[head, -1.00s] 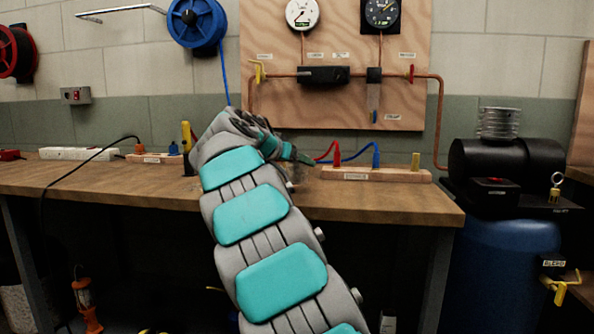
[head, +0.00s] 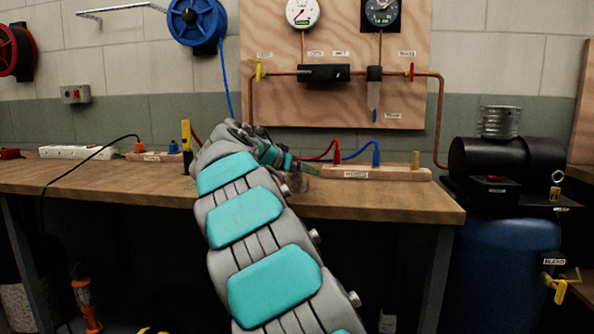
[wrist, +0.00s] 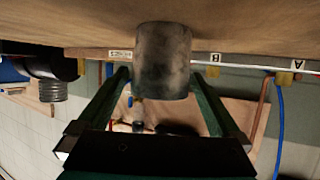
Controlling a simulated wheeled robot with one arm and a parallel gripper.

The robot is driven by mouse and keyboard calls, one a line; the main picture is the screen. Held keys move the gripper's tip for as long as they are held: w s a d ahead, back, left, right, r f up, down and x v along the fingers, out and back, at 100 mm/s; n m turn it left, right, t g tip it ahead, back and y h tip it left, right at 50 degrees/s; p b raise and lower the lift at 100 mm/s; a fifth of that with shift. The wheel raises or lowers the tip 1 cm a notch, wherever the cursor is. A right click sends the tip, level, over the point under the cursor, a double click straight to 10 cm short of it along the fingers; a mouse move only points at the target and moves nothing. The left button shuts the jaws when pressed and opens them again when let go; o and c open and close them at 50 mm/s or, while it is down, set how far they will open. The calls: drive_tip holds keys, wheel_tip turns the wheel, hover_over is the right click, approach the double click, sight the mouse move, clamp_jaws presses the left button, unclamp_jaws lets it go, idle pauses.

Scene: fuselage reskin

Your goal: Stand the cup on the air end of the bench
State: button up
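The cup (wrist: 163,62) is a stained grey-brown cylinder. In the wrist view, which is upside down, it lies between the tips of my gripper's (wrist: 160,76) two dark green fingers, one on each side. I cannot tell whether the fingers touch it. In the head view only a small part of the cup (head: 306,172) shows past my gripper (head: 290,160), at the bench's middle; my arm hides the rest. I cannot tell whether its base rests on the wooden bench (head: 390,202). The bench's right end is beside a black compressor (head: 507,160) on a blue tank.
A wooden block (head: 372,173) with red and blue leads stands behind and right of the cup. A yellow-topped upright tool (head: 186,138) and a power strip (head: 75,153) are on the left. The bench top at front right is clear. A gauge board (head: 340,85) hangs behind.

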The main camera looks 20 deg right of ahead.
drive_tip(key=shift+r, duration=0.2)
drive_tip(key=b+v, duration=0.1)
drive_tip(key=v, duration=1.1)
drive_tip(key=shift+d+f, duration=0.1)
